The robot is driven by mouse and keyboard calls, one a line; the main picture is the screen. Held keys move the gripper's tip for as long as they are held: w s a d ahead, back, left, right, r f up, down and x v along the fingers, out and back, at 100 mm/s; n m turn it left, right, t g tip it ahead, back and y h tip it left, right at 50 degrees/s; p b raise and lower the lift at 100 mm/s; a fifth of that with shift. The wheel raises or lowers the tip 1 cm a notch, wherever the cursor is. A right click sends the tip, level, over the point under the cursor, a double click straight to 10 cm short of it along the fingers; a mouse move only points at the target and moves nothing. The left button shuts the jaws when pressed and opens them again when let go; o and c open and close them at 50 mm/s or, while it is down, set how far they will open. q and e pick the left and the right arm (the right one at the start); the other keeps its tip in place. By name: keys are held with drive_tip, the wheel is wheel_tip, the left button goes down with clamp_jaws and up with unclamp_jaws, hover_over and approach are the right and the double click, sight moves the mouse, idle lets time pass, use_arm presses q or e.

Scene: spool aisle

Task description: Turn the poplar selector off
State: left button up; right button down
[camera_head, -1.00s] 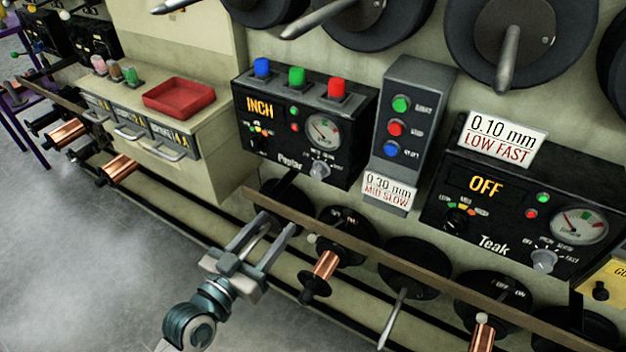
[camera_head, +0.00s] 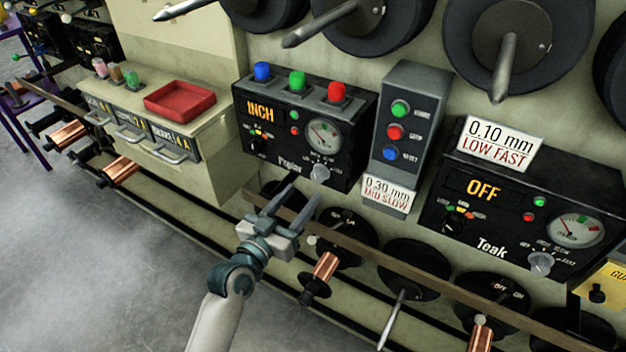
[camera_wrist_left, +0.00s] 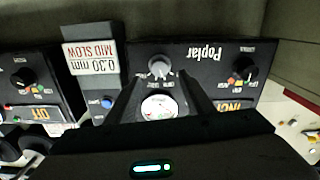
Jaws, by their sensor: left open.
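The Poplar panel (camera_head: 290,160) is a black box whose display reads INCH. Its grey selector knob (camera_head: 320,172) sits low on the right of its face, under a round gauge (camera_head: 323,135). In the left wrist view, upside down, the selector (camera_wrist_left: 160,67) shows just beyond and between the fingertips. My left gripper (camera_head: 303,192) is open and empty, with its fingers pointing up at the panel's lower edge, just below the selector. It also shows in the left wrist view (camera_wrist_left: 162,77), apart from the knob. My right gripper is not in view.
Blue, green and red buttons stand on top of the Poplar panel. A grey button box (camera_head: 408,135) and the Teak panel (camera_head: 470,210), reading OFF, are to its right. A brown rail (camera_head: 370,255) with copper spools runs below. A red tray (camera_head: 180,98) sits left.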

sight(316, 179)
use_arm(q)
drive_tip(key=x, duration=0.5)
drive_tip(key=shift+w, duration=0.2)
drive_tip(key=shift+w+d, duration=0.3)
drive_tip(key=shift+w, duration=0.25)
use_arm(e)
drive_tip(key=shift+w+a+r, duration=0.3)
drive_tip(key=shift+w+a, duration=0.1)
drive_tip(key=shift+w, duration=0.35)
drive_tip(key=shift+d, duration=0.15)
